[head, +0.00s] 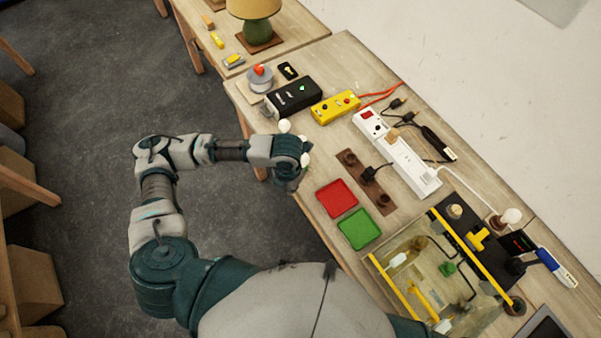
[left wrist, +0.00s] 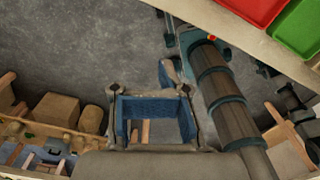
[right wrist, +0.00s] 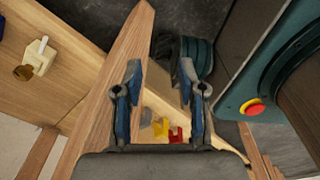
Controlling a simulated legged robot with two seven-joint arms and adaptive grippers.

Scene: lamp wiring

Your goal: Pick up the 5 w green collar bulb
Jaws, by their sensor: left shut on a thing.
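My left gripper (head: 296,165) is by the table's near edge, left of the red tray. Its fingers also show in the left wrist view (left wrist: 152,105), with no bulb clearly visible between them. In the head view, a small pale bulb (head: 305,159) shows at the gripper, partly hidden by the hand; its collar looks greenish, but it is too small to read. Another white bulb (head: 284,126) shows just above the hand. My right gripper (right wrist: 156,85) is open and empty in the right wrist view, and I cannot pick it out in the head view.
A red tray (head: 336,198) and green tray (head: 359,229) lie along the near edge. Behind them are a brown socket board (head: 350,160) and a white power strip (head: 410,168). A clear bin (head: 392,250) with yellow bars stands at the lower right. Cables cross the back.

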